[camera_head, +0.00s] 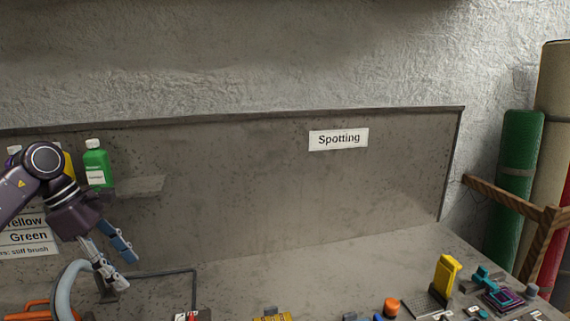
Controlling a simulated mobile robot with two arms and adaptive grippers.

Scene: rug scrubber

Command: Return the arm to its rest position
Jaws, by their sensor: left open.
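My left arm comes in from the left edge in the head view. Its gripper (122,274) points down and to the right, above the left part of the worktop. Its fingers are apart, with nothing seen between them. A grey curved tube (68,290) shows just left of and below the fingers; whether they touch it I cannot tell. My right gripper is not in view.
A green bottle (96,165) stands by a small shelf (140,187) behind my arm. A yellow bottle is partly hidden. A "Spotting" label (339,139) is on the back panel. Small items, including a yellow block (446,275), crowd the front right. Rolled rugs (517,180) stand right.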

